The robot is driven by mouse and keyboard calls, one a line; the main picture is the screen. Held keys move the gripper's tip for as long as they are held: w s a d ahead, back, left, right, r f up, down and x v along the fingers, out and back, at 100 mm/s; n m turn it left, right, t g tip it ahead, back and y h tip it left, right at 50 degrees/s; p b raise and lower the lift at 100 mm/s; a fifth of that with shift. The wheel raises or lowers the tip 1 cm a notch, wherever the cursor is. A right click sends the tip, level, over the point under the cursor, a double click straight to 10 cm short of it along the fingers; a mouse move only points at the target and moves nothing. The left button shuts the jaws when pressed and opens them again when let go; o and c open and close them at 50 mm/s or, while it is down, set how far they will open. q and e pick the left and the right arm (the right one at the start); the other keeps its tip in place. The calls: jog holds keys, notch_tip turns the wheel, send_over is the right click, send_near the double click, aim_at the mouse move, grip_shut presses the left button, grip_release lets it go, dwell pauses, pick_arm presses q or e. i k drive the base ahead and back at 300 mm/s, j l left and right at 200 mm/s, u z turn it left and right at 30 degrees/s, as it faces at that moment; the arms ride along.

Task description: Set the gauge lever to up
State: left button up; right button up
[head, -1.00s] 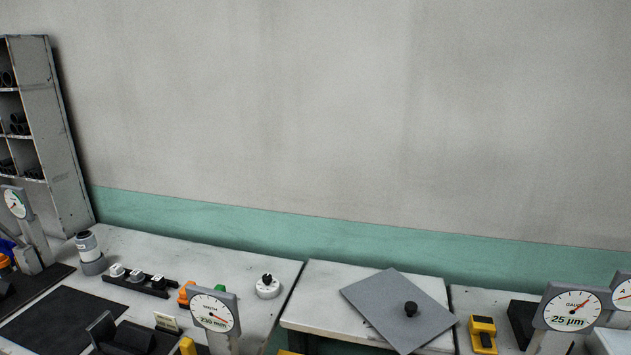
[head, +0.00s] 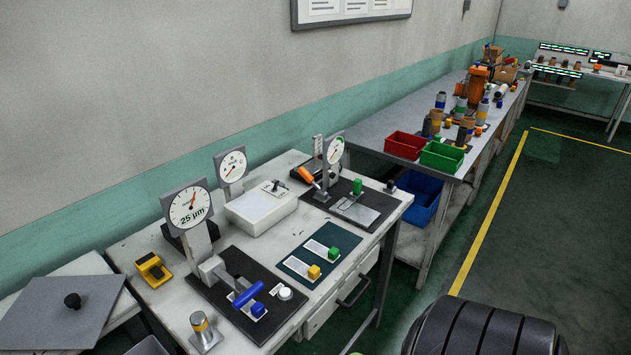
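The gauge dial (head: 189,207), a round white face reading 25 µm, stands on a grey post at the left part of the bench. Below it, a blue-handled lever (head: 248,294) sits low over the black base mat (head: 215,291), its handle slanting slightly up to the right. A blue block (head: 258,310) and a white round knob (head: 285,293) are beside it. Neither of my grippers shows in the head view, so nothing is seen touching the lever.
A yellow device (head: 153,270) and a yellow-topped post (head: 201,327) flank the gauge mat. A black ribbed shape (head: 485,330) fills the lower right. Open floor lies right of the yellow line.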

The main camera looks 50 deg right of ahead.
aim_at(238, 283)
jog(key=k+z, duration=0.1)
jog(key=z, duration=0.9)
